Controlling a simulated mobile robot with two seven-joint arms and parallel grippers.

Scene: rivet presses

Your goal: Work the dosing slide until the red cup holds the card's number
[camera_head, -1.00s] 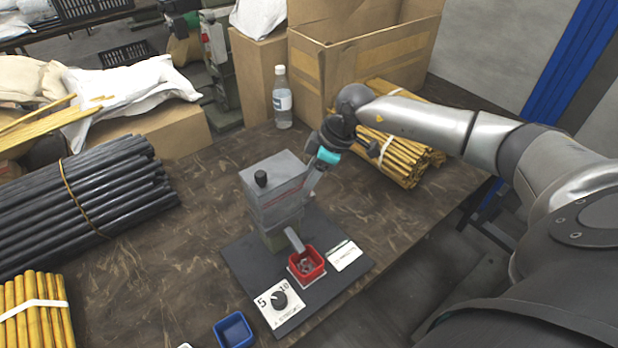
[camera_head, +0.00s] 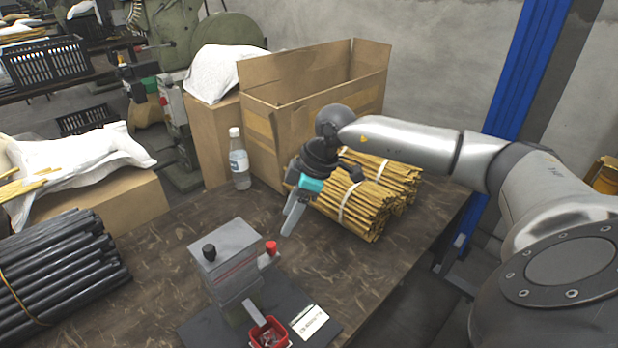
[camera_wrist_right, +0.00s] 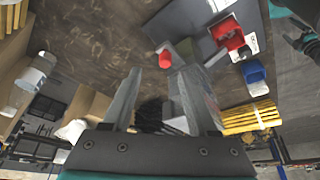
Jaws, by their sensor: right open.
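The grey dosing box (camera_head: 232,262) stands on a dark base plate (camera_head: 205,330), with a black knob on top and a red slide knob (camera_head: 271,247) on its right side. The red cup (camera_head: 268,332) sits below the chute with small pieces inside; I cannot count them. A white card (camera_head: 310,321) lies beside it, too small to read. My right gripper (camera_head: 288,222) is open and empty, above and behind the red knob, apart from it. In the right wrist view the red knob (camera_wrist_right: 165,60) shows just beyond the fingertips. A teal and dark part at that view's top right looks like my left gripper (camera_wrist_right: 305,40); its jaws are unclear.
A bundle of yellow rods (camera_head: 360,205) lies close to the right of my right gripper. A bottle (camera_head: 239,160) and open carton (camera_head: 310,95) stand behind. Dark rods (camera_head: 60,265) lie at left.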

